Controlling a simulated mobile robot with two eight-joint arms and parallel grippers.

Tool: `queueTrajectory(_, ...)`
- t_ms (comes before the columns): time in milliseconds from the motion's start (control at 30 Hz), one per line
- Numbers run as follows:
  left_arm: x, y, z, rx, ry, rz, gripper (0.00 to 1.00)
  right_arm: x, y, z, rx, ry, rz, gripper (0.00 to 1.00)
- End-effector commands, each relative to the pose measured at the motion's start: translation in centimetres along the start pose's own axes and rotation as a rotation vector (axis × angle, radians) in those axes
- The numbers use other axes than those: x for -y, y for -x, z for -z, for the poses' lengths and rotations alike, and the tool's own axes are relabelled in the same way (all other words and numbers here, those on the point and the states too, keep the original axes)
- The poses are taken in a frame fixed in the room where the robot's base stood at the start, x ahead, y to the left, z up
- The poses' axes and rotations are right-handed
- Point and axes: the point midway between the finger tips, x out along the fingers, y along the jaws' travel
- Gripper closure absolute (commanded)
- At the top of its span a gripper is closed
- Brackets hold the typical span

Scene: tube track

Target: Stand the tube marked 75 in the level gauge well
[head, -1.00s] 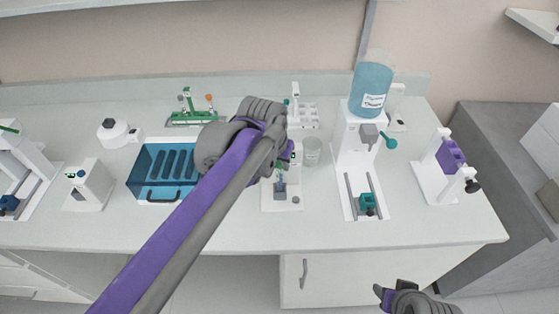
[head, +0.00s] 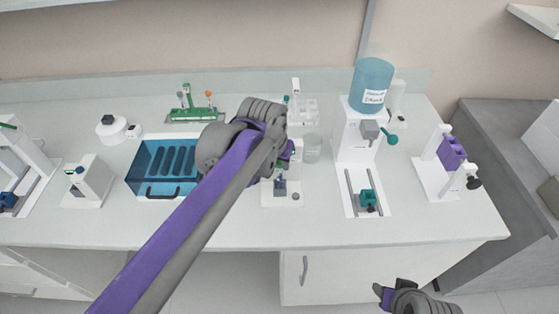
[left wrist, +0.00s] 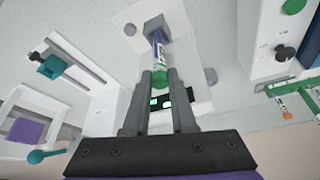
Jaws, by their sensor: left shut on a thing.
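My left gripper (left wrist: 160,80) is shut on the green-capped tube (left wrist: 158,45) in the left wrist view. The tube has a blue and white label; no number can be read on it. Its far end is at the grey block (left wrist: 154,25) of the white level gauge (left wrist: 128,14), but I cannot tell how deep it sits in the well. In the head view the gauge (head: 281,201) stands below my left gripper (head: 284,170), whose arm hides part of it. My right gripper (head: 386,294) is off the bench at the lower right; its jaw opening is unclear.
A blue tray (head: 151,177) stands left of my left arm, with a green tube rack (head: 195,116) behind. A white stand with a blue bottle (head: 371,84) is farther right. The bench front is clear.

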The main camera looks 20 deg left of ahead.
Motion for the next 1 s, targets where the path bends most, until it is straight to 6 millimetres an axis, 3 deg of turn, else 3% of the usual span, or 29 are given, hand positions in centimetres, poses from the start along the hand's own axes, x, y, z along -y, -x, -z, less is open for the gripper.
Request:
queueTrajectory(133,0.0,0.03,0.03,0.0,0.0,0.0,1.0,0.0,0.03,0.03,0.0,0.0,0.0,0.5)
queueTrajectory(167,0.0,0.03,0.03,0.0,0.0,0.0,0.71,0.0,0.03,0.03,0.0,0.0,0.0,0.5)
queueTrajectory(333,0.0,0.03,0.03,0.0,0.0,0.0,0.41,0.0,0.03,0.03,0.0,0.0,0.0,0.5)
queueTrajectory(1000,0.0,0.57,0.04,0.0,0.0,0.0,0.41,0.0,0.07,0.07,0.0,0.0,0.0,0.5)
